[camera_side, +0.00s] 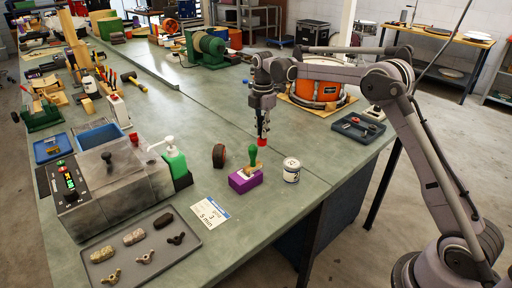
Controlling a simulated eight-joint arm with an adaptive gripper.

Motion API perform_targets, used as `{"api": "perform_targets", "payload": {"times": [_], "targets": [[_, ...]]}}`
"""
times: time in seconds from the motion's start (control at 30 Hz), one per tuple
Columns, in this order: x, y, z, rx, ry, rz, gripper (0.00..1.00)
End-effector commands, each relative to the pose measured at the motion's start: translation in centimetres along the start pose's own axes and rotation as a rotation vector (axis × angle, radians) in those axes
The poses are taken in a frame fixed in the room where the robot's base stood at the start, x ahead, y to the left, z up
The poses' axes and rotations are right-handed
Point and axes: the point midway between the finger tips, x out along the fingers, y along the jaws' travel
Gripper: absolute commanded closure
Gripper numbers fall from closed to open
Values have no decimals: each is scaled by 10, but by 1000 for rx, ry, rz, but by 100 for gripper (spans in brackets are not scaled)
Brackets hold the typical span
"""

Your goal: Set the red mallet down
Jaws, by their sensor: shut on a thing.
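My gripper (262,126) points down over the bench (215,135), in front of the orange drum and to its left. It is shut on the red mallet (262,141), whose small red head shows just below the fingers. The mallet's handle is mostly hidden by the fingers. I cannot tell whether the red head touches the bench or hangs a little above it.
An orange drum (327,90) stands on a board behind and right. A dark tray (343,128) lies to the right. Nearer are a green-handled stamp (253,155) on a purple box (245,180), a small tin (291,172) and a dark roll (219,156). Bench left of the gripper is clear.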

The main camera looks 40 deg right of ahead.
Motion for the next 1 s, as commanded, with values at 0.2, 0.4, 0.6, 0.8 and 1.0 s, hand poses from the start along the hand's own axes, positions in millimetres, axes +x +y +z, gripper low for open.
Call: {"api": "perform_targets", "payload": {"times": [0.2, 0.4, 0.6, 0.8, 1.0], "targets": [[11, 10, -12, 1, 0, 0, 100], [36, 10, -12, 1, 0, 0, 100], [50, 10, -12, 1, 0, 0, 100], [50, 10, -12, 1, 0, 0, 100], [53, 9, -12, 1, 0, 0, 75]]}}
